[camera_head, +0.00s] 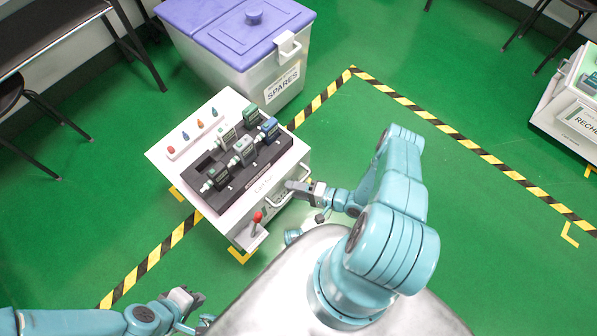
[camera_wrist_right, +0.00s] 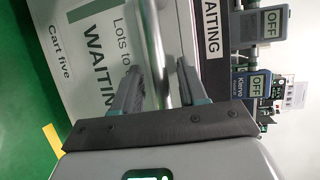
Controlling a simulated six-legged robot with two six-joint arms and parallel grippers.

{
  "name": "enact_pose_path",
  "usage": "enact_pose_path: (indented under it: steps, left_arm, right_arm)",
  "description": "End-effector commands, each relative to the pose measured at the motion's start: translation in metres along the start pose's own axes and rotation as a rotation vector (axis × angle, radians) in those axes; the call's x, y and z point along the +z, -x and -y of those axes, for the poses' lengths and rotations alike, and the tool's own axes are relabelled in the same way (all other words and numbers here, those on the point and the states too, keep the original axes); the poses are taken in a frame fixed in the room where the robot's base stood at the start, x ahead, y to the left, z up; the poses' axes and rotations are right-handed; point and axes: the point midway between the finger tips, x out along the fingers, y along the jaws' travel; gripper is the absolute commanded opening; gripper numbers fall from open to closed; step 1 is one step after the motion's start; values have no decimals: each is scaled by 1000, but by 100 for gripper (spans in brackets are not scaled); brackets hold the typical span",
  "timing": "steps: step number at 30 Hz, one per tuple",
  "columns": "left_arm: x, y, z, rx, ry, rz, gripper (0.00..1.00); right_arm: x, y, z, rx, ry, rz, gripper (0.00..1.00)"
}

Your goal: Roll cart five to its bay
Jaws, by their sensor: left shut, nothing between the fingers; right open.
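Cart five (camera_head: 228,103) is a white cart with a black tray of several handheld testers (camera_head: 243,150) on top. In the right wrist view its side panel (camera_wrist_right: 95,60) reads "Cart five" and "WAITING". A metal handle (camera_head: 290,194) runs along the side facing me. My right gripper (camera_head: 293,187) is open at this handle. In the right wrist view the handle bar (camera_wrist_right: 154,50) passes between the two spread fingers; contact cannot be told. My left gripper (camera_head: 197,308) is shut and empty, low at the left, apart from the cart.
A grey SPARES bin (camera_head: 262,80) with a purple lid stands just behind the cart. A red-knobbed lever (camera_head: 257,218) sticks up at the cart's near corner. Yellow-black tape (camera_head: 430,114) marks the green floor. Another labelled cart (camera_head: 565,110) stands far right, with clear floor between.

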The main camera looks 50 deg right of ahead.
Motion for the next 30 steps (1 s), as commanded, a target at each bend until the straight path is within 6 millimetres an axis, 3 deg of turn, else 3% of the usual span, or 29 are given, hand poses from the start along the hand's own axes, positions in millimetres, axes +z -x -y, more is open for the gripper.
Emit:
enact_pose_path:
  steps: [8, 11, 21, 30]
  left_arm:
    - [0, 2, -1, 0, 0, 0, 0]
    - [0, 5, -2, 0, 0, 0, 0]
    - [0, 14, -5, 0, 0, 0, 0]
    - [0, 15, -6, 0, 0, 0, 0]
  right_arm:
    - [0, 10, 1, 0, 0, -3, 42]
    - [0, 28, 1, 0, -1, -5, 42]
    - [0, 117, 1, 2, 1, -6, 42]
    - [0, 160, 0, 1, 0, -2, 42]
